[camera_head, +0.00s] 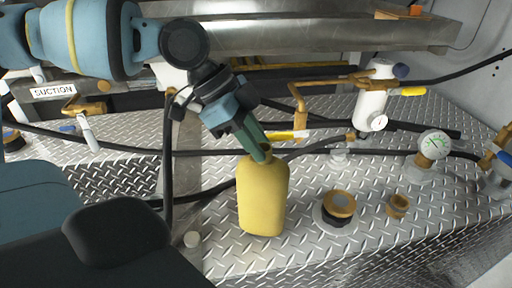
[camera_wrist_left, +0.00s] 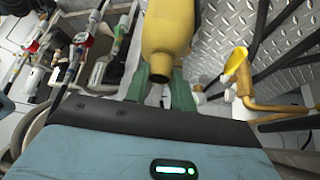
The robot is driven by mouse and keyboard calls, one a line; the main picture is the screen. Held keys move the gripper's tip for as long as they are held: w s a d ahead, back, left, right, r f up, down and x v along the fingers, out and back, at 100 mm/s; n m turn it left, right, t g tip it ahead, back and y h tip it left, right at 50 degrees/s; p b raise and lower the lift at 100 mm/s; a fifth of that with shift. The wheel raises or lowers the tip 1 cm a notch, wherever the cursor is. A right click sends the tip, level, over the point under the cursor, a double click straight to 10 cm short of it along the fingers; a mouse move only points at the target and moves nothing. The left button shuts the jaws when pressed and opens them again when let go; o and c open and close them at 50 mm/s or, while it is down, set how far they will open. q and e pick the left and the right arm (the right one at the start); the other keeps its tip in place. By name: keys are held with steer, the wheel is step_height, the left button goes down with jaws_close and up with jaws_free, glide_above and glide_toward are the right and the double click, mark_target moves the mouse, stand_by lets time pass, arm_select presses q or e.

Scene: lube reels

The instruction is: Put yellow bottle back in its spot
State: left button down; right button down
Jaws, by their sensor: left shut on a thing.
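The yellow bottle (camera_head: 263,199) is upright in the head view, in front of the diamond-plate deck. My left gripper (camera_head: 260,153) comes down from above and is shut on the bottle's neck. In the left wrist view the bottle (camera_wrist_left: 168,35) sits between the two green fingers (camera_wrist_left: 162,88). I cannot tell whether the bottle's base touches the deck. My right gripper is not in view.
The diamond-plate deck (camera_head: 310,240) carries a brass-capped port (camera_head: 339,205) and a small brass fitting (camera_head: 398,206) right of the bottle. Black hoses run behind it. A white cylinder with a gauge (camera_head: 372,105) and a round gauge (camera_head: 434,145) stand farther right.

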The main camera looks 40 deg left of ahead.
arm_select(q)
steer(key=shift+f, duration=1)
steer(key=c, duration=1.4)
jaws_free()
steer(key=shift+c, duration=0.2)
steer(key=shift+o, duration=1.3)
